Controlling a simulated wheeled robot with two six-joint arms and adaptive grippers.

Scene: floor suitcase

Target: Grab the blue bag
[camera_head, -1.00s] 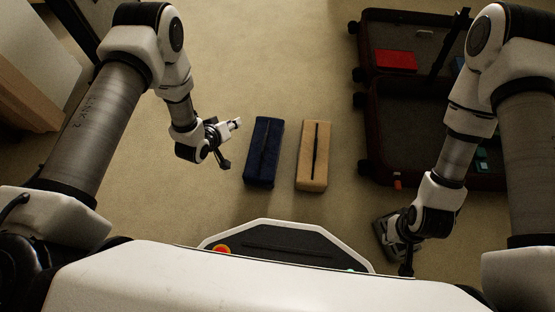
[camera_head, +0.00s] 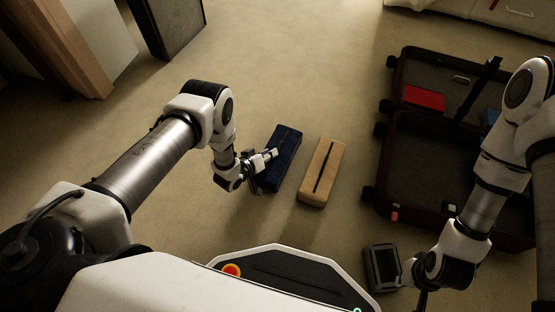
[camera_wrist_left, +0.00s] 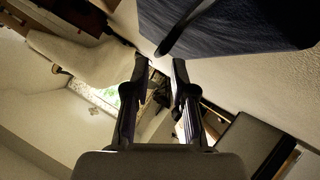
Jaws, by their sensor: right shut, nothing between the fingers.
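The blue bag (camera_head: 281,158), a dark blue oblong with a dark strap along its top, lies on the floor in the head view. My left gripper (camera_head: 264,170) is at its left side, fingers apart. In the left wrist view the blue bag (camera_wrist_left: 235,25) fills the top right, with its dark strap curving down near the fingertips. The left gripper (camera_wrist_left: 158,68) is open there, with nothing seen between the fingers. Whether it touches the bag I cannot tell. My right gripper (camera_head: 422,298) is shut and empty at the bottom right, partly cut off by the frame edge.
A tan bag (camera_head: 323,172) lies just right of the blue one. An open dark suitcase (camera_head: 378,205) with a red item (camera_head: 424,98) stands at the right. A grey box-like thing (camera_head: 382,268) is beside my right gripper. Floor left of the bags is clear.

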